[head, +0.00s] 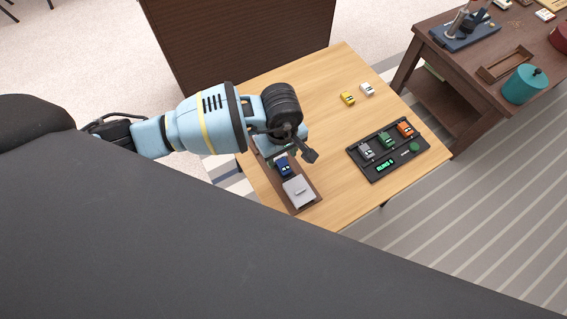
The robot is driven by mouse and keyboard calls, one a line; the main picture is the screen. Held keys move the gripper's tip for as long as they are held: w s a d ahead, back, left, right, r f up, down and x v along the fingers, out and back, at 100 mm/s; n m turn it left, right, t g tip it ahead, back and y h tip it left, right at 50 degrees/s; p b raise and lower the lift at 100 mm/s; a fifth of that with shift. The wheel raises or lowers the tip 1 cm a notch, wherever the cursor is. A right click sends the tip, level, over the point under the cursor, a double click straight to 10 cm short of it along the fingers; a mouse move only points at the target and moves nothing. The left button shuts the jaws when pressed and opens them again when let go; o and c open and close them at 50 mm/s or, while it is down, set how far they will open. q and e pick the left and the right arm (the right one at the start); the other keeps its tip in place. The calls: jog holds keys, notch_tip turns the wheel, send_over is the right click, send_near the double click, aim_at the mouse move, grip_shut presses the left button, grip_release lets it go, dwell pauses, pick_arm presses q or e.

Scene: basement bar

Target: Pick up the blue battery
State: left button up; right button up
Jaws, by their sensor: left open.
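A small blue item (283,168), which appears to be the blue battery, lies in a brown wooden tray (306,208) on the light wooden table. My left gripper (302,147) is over the far end of this tray, just above and right of the blue item in the head view. It is open, with no object visible in it; one dark fingertip shows clearly. My left wrist hides the far part of the tray. I cannot tell the height gap between gripper and tray. My right gripper is not in view.
A grey box (298,191) sits at the tray's near end. A black charger-like tray (376,178) holds grey, green and orange items. A yellow item (347,99) and a white one (367,89) lie farther back. The table's middle is clear. A dark side table (440,68) stands right.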

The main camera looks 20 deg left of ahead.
aim_at(283, 164)
pick_arm(q)
jog(key=shift+d+f, duration=0.2)
jog(key=shift+f, duration=1.55)
grip_shut()
jog(key=shift+r, duration=0.1)
